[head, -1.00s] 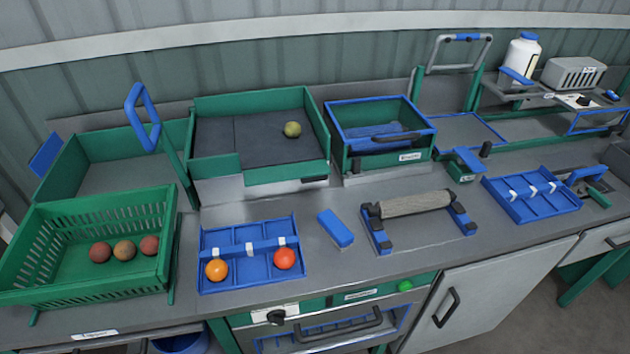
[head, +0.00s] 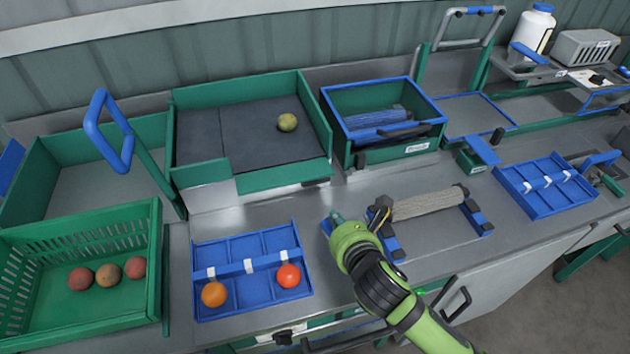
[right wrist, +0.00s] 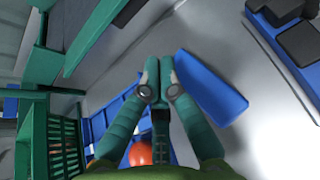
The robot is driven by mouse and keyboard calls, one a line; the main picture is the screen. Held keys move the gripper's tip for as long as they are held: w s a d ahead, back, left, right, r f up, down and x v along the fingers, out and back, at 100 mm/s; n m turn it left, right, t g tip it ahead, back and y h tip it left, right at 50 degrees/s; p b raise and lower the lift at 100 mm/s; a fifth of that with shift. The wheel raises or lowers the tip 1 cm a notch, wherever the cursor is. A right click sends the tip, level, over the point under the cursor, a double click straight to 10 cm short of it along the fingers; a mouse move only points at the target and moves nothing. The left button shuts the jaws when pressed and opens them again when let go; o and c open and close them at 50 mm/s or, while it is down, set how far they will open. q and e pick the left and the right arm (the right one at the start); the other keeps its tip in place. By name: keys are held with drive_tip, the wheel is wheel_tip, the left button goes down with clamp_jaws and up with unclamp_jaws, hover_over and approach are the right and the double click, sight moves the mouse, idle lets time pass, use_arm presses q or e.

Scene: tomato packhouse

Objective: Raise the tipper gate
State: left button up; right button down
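The tipper stands at the back left. It is a green-walled box (head: 252,180) with a dark grey bed (head: 240,135), and one green-yellow tomato (head: 287,122) lies on the bed. A blue looped handle (head: 96,130) on a green lever rises at its left. I cannot tell for certain which part is the gate. My right gripper (head: 337,216) is over the counter, in front of and right of the tipper, apart from it. In the right wrist view its fingertips (right wrist: 158,70) are together with nothing between them. A blue block (right wrist: 210,88) lies beside them. My left gripper is out of view.
A green crate (head: 152,270) with three reddish tomatoes stands front left. A blue divided tray (head: 250,245) holds an orange and a red tomato. A grey roller on a blue-footed stand (head: 390,245) is beside my right gripper. A blue-rimmed green bin (head: 345,150) stands behind.

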drive_tip(key=shift+w+a+r+n, duration=0.15)
drive_tip(key=shift+w+a+n, duration=0.1)
drive_tip(key=shift+w+n, duration=0.25)
drive_tip(key=shift+w+a+r+n, duration=0.1)
drive_tip(key=shift+w+a+n, duration=0.15)
drive_tip(key=shift+n, duration=0.35)
drive_tip(key=shift+w+a+f+t, duration=0.1)
drive_tip(key=shift+w+f+t, duration=0.1)
drive_tip(key=shift+w+t, duration=0.15)
drive_tip(key=x, duration=0.7)
drive_tip(key=shift+s+a, duration=0.1)
drive_tip(key=shift+a, duration=0.05)
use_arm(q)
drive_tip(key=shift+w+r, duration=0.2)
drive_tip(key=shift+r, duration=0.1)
use_arm(e)
drive_tip(key=shift+x, duration=0.8)
